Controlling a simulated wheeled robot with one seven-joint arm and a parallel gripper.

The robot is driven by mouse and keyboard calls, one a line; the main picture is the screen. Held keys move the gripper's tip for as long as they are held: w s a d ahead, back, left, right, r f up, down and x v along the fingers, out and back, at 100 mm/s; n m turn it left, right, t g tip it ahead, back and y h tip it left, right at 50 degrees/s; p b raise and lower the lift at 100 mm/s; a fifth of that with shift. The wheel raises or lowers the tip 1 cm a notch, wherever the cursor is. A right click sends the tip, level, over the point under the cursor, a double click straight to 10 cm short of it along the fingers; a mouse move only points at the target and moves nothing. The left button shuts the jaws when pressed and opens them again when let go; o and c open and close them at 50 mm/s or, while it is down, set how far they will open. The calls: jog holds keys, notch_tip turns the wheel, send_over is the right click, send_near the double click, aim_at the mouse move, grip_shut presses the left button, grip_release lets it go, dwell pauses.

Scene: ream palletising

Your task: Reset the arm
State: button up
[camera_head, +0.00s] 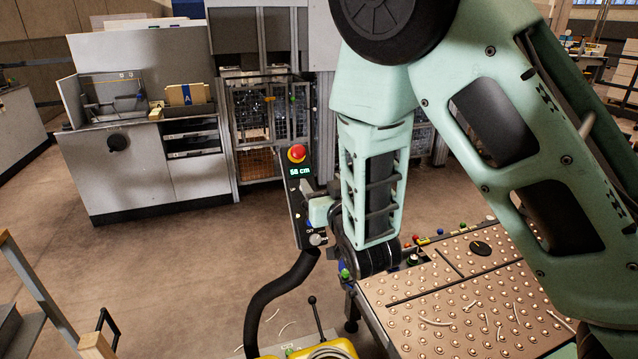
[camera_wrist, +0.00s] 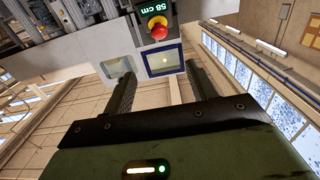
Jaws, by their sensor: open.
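My gripper (camera_wrist: 160,70) shows in the wrist view with its two dark ridged fingers well apart and nothing between them. In the head view my pale green arm comes down from the top right, and I cannot make out the fingers there. A dark control box with a red button (camera_head: 297,153) and a lit centimetre display stands beside my arm's lower end in the head view. The same red button (camera_wrist: 157,27) shows upside down beyond the fingertips in the wrist view. I cannot tell how far it is from them.
A ball-studded table (camera_head: 440,290) lies at the lower right, under my arm. A grey cabinet (camera_head: 120,165) and a wire-mesh cage (camera_head: 268,125) stand at the back. A yellow object (camera_head: 325,350) with a black lever is at the bottom edge. Brown floor (camera_head: 170,255) is open at left centre.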

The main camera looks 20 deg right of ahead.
jog(key=s+a+f+n+g+y+p, duration=0.2)
jog(key=s+a+n+g+y, duration=0.15)
jog(key=s+a+g, duration=0.85)
jog(key=s+d+r+n+g+h+p, duration=0.1)
jog(key=s+d+r+n+g, duration=0.1)
jog(key=s, duration=0.8)
jog(key=s+d+r+n+g+h, duration=0.2)
jog(key=s+d+r+g, duration=0.1)
jog(key=s, duration=0.8)
jog(key=shift+d+g+p, duration=0.3)
jog(key=shift+g+p, duration=0.05)
jog(key=shift+g, duration=0.15)
